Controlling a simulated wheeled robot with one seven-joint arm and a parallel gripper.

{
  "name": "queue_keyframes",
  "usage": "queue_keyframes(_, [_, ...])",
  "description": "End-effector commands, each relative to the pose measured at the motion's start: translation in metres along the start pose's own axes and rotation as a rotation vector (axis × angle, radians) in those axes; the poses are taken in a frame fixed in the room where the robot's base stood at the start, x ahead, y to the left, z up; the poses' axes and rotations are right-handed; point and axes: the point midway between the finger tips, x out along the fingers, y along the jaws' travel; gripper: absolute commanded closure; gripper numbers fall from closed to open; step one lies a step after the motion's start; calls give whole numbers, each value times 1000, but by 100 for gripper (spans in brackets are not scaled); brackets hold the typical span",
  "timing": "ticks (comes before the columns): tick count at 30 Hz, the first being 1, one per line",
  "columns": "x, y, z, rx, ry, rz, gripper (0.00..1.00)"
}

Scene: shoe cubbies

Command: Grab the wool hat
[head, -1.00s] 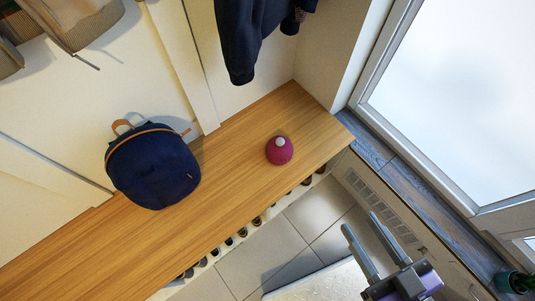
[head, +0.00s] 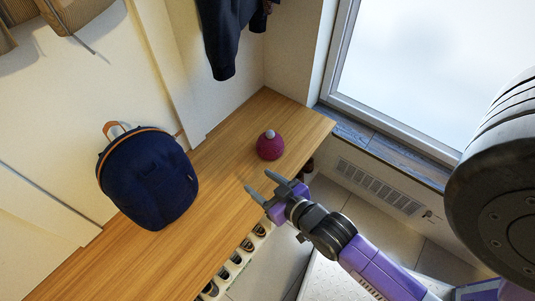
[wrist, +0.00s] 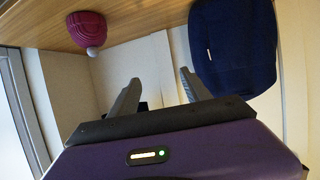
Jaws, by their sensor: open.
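The wool hat (head: 270,147) is dark pink with a pale grey pompom and sits on the wooden bench top near its right end. It also shows in the wrist view (wrist: 88,30) at the upper left, which appears upside down. My gripper (head: 261,186) is open and empty, just in front of the hat near the bench's front edge. Its fingertips are apart from the hat. In the wrist view my open gripper (wrist: 160,88) has nothing between its fingers, and the hat lies off to their left.
A navy backpack (head: 150,180) stands on the bench (head: 215,205) against the wall. A dark jacket (head: 232,38) hangs above. Shoes (head: 236,256) sit in cubbies below the front edge. A window and sill (head: 400,155) are at right. The bench between backpack and hat is clear.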

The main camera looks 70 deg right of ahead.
Motion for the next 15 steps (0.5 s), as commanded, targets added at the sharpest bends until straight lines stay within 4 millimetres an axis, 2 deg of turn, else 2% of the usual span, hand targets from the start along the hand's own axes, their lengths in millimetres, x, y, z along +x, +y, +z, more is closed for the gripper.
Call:
queue_keyframes(1, [35,19,16,21,-3,51,44])
queue_keyframes(6, [113,84,37,90,-49,189,44])
queue_keyframes(10, [154,134,44,140,-78,272,44])
queue_keyframes(12, [167,155,45,161,-90,303,44])
queue_keyframes(15, [179,175,44,183,-102,333,44])
